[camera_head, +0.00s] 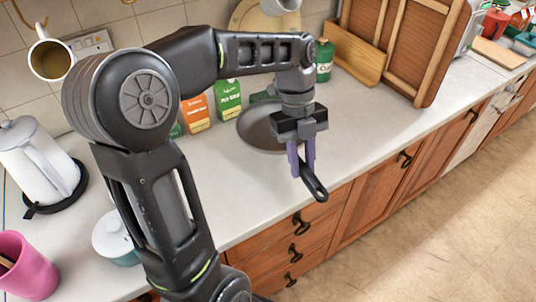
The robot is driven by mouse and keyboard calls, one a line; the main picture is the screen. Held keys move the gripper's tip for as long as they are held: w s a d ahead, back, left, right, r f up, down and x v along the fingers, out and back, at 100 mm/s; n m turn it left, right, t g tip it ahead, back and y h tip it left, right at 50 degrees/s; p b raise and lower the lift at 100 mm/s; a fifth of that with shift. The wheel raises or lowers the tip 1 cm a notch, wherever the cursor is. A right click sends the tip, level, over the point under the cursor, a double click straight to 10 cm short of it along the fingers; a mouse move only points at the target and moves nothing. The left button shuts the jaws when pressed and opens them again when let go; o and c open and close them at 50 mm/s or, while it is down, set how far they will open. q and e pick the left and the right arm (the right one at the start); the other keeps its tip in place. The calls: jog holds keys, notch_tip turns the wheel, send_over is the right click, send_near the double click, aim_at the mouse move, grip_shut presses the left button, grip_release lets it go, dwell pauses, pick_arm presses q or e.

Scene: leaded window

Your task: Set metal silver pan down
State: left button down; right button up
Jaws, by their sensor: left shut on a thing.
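The metal pan (258,132) is dark grey and round, over the counter near the boxes at the wall. Its black handle (315,187) points toward the counter's front edge. My left gripper (303,170) points down with its purple fingers shut on the handle. My arm and gripper hide part of the pan. I cannot tell whether the pan's base touches the counter or is slightly above it. My right gripper is not in view.
The pale counter (250,195) is clear in front of the pan. Orange (196,113) and green (228,98) boxes stand behind it, with a green jar (324,62) nearby. A white kettle (38,155), pink cup (27,262) and lidded pot (112,238) are at left. A wooden rack (405,45) stands right.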

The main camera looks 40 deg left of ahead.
pick_arm(q)
jog(key=shift+s+a+r+m, duration=0.25)
jog(key=shift+s+a+m, duration=0.15)
jog(key=shift+s+a, duration=0.45)
jog(key=shift+f+p, duration=0.6)
jog(key=shift+f, duration=2.55)
jog(key=shift+f+p, duration=0.4)
jog(key=shift+f, duration=1.5)
jog(key=c, duration=1.2)
grip_release()
jog(key=shift+d, duration=0.1)
jog(key=shift+c, duration=0.2)
jog(key=shift+r, duration=0.1)
